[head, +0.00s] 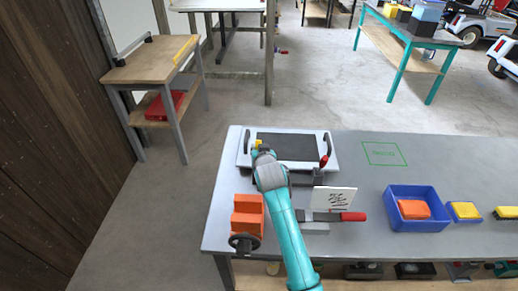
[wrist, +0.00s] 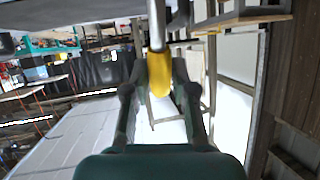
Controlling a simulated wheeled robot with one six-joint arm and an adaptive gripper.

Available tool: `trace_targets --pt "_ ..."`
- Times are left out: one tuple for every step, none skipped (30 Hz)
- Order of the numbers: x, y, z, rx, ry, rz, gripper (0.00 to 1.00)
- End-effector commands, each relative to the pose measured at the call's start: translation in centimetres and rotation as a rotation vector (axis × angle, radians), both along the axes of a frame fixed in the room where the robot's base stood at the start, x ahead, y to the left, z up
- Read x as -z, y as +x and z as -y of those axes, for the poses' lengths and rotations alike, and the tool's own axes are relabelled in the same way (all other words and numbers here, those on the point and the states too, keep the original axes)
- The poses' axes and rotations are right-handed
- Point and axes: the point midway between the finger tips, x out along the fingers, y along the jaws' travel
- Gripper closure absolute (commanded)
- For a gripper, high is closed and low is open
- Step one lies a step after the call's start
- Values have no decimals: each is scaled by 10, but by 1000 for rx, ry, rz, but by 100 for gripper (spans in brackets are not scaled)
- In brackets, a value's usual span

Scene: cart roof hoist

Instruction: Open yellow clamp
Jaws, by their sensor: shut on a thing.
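The yellow clamp (head: 258,143) sits at the left end of a white board with a dark panel (head: 290,146) on the grey workbench. Only a small bit of its yellow handle shows past my arm in the head view. In the wrist view, the yellow handle (wrist: 159,78), on a metal rod, stands between the two fingers of my gripper (wrist: 155,84), which is shut on it. My gripper (head: 262,152) is over the board's left side. The clamp's base is hidden by my arm. A red-handled clamp (head: 323,161) stands at the board's right end.
An orange vise (head: 247,214) is left of my arm. Right of it are a white card (head: 333,198) and a red-handled tool (head: 352,216). A blue bin (head: 402,222) holds an orange block. The bench around the green outline (head: 384,153) is clear.

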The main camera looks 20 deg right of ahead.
Motion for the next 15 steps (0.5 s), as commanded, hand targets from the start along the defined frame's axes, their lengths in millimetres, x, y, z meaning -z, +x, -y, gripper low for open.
trace_targets --pt "0 0 0 0 -1 4 100" --pt "0 0 0 0 -2 5 100" --pt "0 0 0 0 -2 6 100" --pt "0 0 0 -1 -1 6 100" --pt "0 0 0 0 -2 6 100" --pt "0 0 0 0 -2 6 100" --pt "0 0 0 0 -2 6 100" --pt "0 0 0 0 -2 6 100" --pt "0 0 0 0 -2 5 100" --pt "0 0 0 0 -2 5 100" --pt "0 0 0 0 -2 5 100" --pt "0 0 0 0 -2 5 70" --pt "0 0 0 0 -2 5 62" --pt "0 0 0 0 -2 5 55" --pt "0 0 0 0 -2 5 48"
